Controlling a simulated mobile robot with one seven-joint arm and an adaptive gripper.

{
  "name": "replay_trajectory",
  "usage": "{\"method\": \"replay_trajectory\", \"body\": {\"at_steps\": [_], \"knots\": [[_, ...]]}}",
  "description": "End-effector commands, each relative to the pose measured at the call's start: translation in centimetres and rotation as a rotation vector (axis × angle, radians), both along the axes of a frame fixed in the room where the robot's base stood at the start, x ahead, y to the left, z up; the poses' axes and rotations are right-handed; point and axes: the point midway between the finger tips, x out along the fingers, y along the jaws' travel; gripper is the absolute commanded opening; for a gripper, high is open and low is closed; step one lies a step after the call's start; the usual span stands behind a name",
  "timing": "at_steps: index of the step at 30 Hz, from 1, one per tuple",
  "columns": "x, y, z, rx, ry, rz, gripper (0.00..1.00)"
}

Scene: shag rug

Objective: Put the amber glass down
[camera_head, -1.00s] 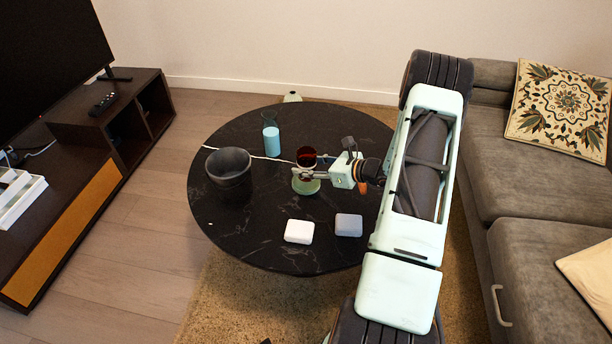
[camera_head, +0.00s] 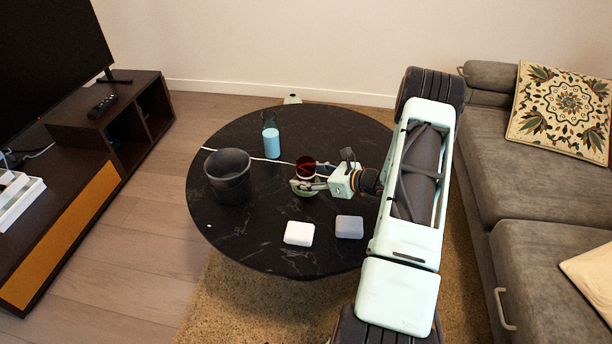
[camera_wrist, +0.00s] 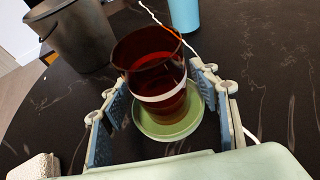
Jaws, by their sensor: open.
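The amber glass (camera_head: 306,165) is upright on the round black table, over a small green dish (camera_head: 306,192). In the wrist view the glass (camera_wrist: 158,82) appears to stand on the green dish (camera_wrist: 165,130), whose rim shows around its base. My gripper (camera_head: 304,181) is around the glass. In the wrist view the blue-padded fingers of my gripper (camera_wrist: 158,85) are spread on either side of the glass, with a gap visible at least on the left. The far side of the dish is hidden by the glass.
A dark grey pot (camera_head: 228,178) stands left on the black table (camera_head: 255,235). A blue-filled bottle (camera_head: 271,140) stands behind, near a white cord. A white block (camera_head: 299,233) and a grey block (camera_head: 349,227) lie at the front. A sofa (camera_head: 540,270) is at right.

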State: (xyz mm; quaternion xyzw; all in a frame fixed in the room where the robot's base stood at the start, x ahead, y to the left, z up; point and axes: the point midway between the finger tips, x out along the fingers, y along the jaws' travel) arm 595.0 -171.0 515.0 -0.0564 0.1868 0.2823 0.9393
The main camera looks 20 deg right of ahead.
Motion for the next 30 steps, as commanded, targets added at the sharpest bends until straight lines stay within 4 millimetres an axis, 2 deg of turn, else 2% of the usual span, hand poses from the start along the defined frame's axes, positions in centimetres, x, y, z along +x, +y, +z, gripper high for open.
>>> {"method": "replay_trajectory", "body": {"at_steps": [6, 21, 30], "knots": [[-0.3, -0.3, 0.7, 0.000, 0.001, -0.002, 0.56], [-7.9, -5.2, 4.4, 0.000, 0.000, -0.001, 0.56], [-9.3, -6.1, 5.0, 0.000, 0.000, 0.001, 0.56]]}}
